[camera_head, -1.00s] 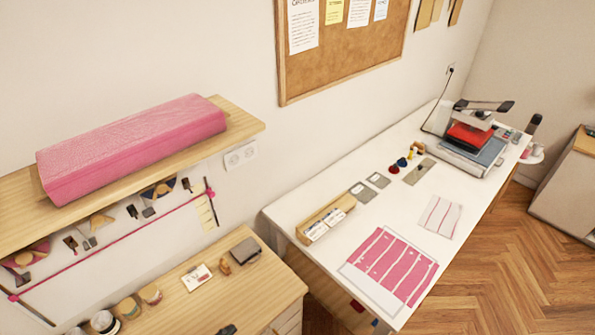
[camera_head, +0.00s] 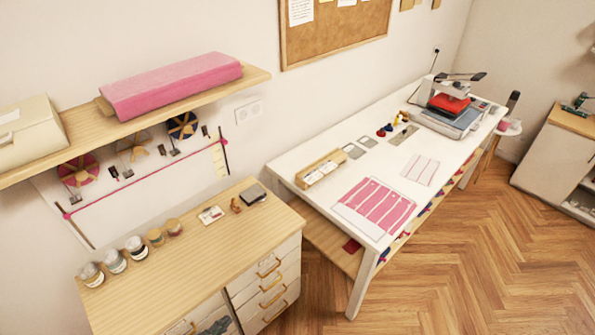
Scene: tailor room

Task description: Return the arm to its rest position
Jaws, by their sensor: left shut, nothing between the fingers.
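My left gripper (camera_head: 214,326) shows only as a small dark grey part at the bottom edge, in front of the drawer cabinet (camera_head: 130,290). It is shut and I see nothing held in it. Most of it and its arm are below the picture. My right gripper is not in view.
The cabinet top holds several jars (camera_head: 115,260), a card (camera_head: 211,215) and a dark folded item (camera_head: 252,194). A white table (camera_head: 310,210) carries pink striped fabric (camera_head: 375,207) and a heat press (camera_head: 448,108). A shelf (camera_head: 85,130) hangs above. Wooden floor (camera_head: 480,260) lies open at right.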

